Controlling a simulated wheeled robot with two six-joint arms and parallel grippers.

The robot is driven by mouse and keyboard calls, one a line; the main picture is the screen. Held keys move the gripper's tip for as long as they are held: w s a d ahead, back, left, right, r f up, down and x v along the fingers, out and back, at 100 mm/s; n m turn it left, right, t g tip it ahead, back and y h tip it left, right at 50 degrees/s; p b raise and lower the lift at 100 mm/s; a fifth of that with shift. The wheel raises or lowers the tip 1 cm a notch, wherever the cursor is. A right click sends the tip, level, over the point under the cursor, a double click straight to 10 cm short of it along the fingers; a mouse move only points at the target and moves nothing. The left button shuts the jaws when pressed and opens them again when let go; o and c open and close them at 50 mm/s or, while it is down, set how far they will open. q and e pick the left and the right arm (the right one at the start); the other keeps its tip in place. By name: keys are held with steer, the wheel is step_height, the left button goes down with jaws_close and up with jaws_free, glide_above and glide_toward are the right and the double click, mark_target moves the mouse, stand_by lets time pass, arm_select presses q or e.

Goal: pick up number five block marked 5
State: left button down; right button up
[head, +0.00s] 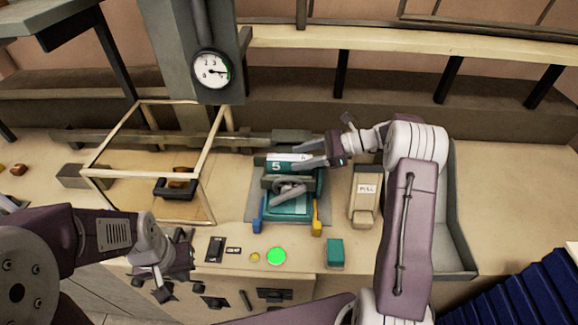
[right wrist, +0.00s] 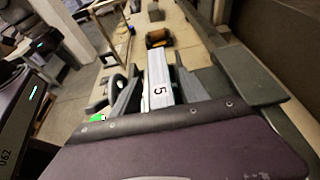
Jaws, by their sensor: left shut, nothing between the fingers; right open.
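The block marked 5 (head: 279,167) sits on the teal press-like device (head: 287,206) in the middle of the counter; it has a pale top and a teal face with a white 5. My right gripper (head: 300,157) reaches in from the right at the block. In the right wrist view, the block (right wrist: 158,78) shows its 5 and lies between the two spread fingers (right wrist: 158,90), with no firm grip visible. My left gripper (head: 165,290) is shut and empty near the counter's front edge at the lower left, away from the block.
A wooden frame box (head: 205,160) with a dark stamp-like item (head: 176,186) stands left of the device. A beige PULL lever unit (head: 366,195) stands to its right. A green button (head: 276,256) and a teal block (head: 335,252) lie in front. A gauge (head: 212,71) hangs above.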

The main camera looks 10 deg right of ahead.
mark_target(293, 157)
steer(key=p+x, duration=0.1)
steer(key=x, duration=0.2)
steer(key=shift+a+f, duration=0.1)
steer(key=shift+a, duration=0.25)
steer(key=shift+w+f, duration=0.15)
jaws_close()
arm_select(q)
steer(key=shift+r, duration=0.8)
